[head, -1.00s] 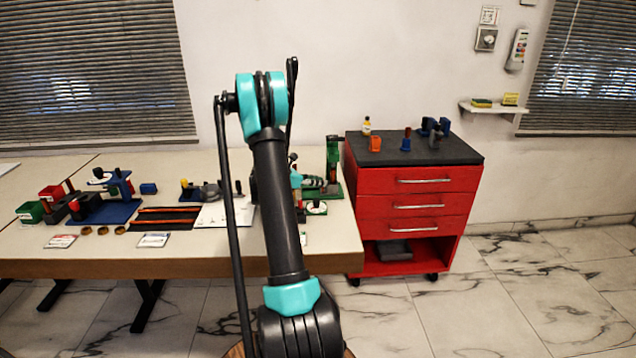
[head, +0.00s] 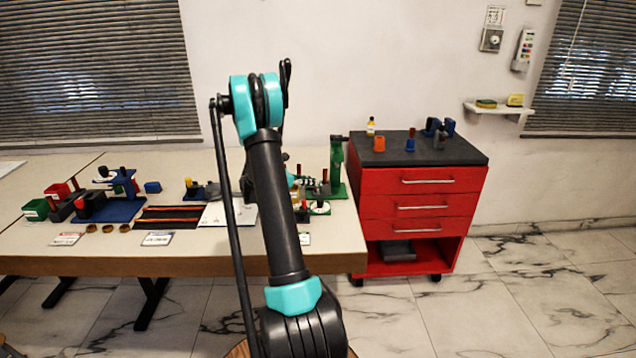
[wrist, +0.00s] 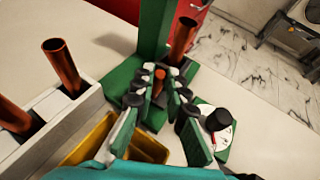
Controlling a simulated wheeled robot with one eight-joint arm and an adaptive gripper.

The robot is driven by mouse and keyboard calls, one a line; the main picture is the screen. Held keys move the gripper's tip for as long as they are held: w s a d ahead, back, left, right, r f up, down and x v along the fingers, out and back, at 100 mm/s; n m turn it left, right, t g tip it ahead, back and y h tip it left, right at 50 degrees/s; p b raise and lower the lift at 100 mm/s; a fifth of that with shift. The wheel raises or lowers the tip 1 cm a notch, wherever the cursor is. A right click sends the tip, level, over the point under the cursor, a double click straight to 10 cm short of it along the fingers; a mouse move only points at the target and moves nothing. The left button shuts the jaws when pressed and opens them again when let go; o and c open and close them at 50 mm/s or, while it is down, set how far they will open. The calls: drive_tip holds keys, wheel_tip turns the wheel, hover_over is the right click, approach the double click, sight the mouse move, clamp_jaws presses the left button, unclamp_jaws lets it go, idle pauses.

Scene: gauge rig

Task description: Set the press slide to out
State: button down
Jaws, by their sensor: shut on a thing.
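The green press (head: 337,168) stands at the right end of the bench, and its upright column (wrist: 155,32) and green base (wrist: 122,76) show in the wrist view. My gripper (wrist: 160,88) is low over the base, in front of the column. Its fingers are shut on a short reddish-brown peg (wrist: 159,82), which seems to be the slide's handle. The fingers hide most of the slide, so I cannot tell its exact position. In the head view my arm partly covers this area.
A copper rod (wrist: 183,42) stands close right of the fingertips. A white dial with a black knob (wrist: 216,120) is on the right. A pale rack with copper tubes (wrist: 62,66) and a yellow bin (wrist: 94,140) lie on the left. A red cabinet (head: 420,190) stands beside the bench.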

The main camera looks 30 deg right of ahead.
drive_tip(key=shift+a, duration=0.1)
drive_tip(key=c, duration=1.8)
unclamp_jaws()
drive_tip(key=v, duration=1.2)
drive_tip(key=shift+w, duration=0.1)
drive_tip(key=shift+c, duration=0.5)
